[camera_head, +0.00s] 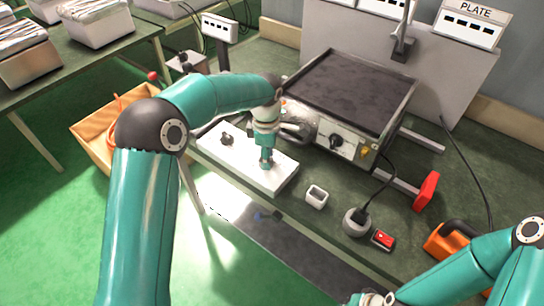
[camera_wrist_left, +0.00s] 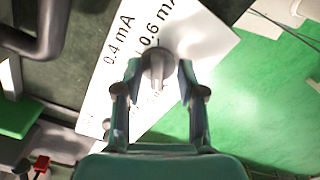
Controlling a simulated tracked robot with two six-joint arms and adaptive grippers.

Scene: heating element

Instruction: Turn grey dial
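A grey dial (camera_wrist_left: 157,66) sits on a white panel (camera_wrist_left: 110,75) marked "0.4 mA" and "0.6 mA". My left gripper (camera_wrist_left: 159,72) is open, with one finger on each side of the dial. Narrow gaps seem to show between dial and fingers; contact is hard to judge. In the head view my left gripper (camera_head: 266,161) points down at the right part of the white panel (camera_head: 285,176) and hides that dial. Another dark knob (camera_head: 227,139) stands further left on the panel. My right gripper (camera_head: 368,299) is only partly visible at the bottom edge.
A heating plate (camera_head: 350,90) with a dark front dial (camera_head: 338,142) stands behind the panel. An orange crate (camera_head: 95,140) is at left.

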